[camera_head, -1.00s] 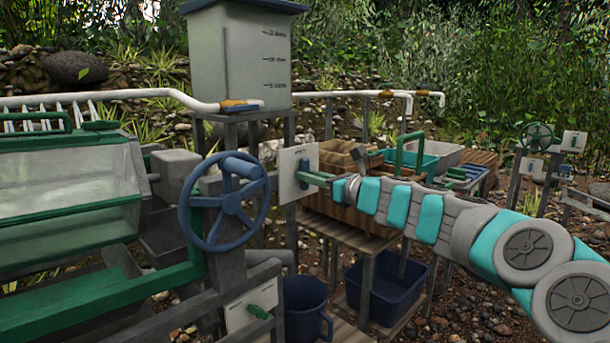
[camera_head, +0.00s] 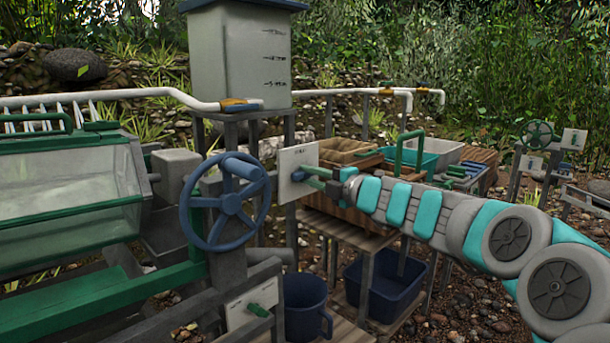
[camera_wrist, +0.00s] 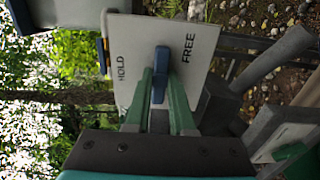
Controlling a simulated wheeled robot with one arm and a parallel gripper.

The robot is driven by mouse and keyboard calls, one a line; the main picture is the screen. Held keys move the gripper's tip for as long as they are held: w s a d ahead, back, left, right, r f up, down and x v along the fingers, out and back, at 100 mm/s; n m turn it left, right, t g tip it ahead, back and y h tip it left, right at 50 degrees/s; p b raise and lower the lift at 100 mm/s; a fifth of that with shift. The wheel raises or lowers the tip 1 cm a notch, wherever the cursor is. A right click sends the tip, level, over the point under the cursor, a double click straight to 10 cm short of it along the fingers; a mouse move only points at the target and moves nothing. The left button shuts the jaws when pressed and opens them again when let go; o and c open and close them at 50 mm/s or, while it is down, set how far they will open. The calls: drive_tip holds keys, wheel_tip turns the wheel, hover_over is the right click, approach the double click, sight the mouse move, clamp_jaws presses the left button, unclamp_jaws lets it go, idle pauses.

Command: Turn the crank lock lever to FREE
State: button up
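The crank lock lever (camera_wrist: 162,58) is blue and sits at the middle of a white plate (camera_wrist: 120,30), which also shows in the head view (camera_head: 291,158). In the wrist view the plate appears turned sideways, with HOLD left of the lever and FREE right of it. The lever lies between the two words, its long side running up and down in that view. My gripper (camera_wrist: 161,78) has its two green fingers on either side of the lever, apparently closed against it. In the head view my gripper (camera_head: 306,177) reaches the plate from the right.
A blue handwheel (camera_head: 230,205) stands just left of the plate. A second small plate with a green lever (camera_head: 258,311) is below it. A blue bucket (camera_head: 305,305) and a dark blue tub (camera_head: 385,287) stand below. Wooden crates and a teal tray (camera_head: 423,166) are behind my arm.

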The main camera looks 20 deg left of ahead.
drive_tip(key=o, duration=0.5)
drive_tip(key=v, duration=0.7)
idle(0.5)
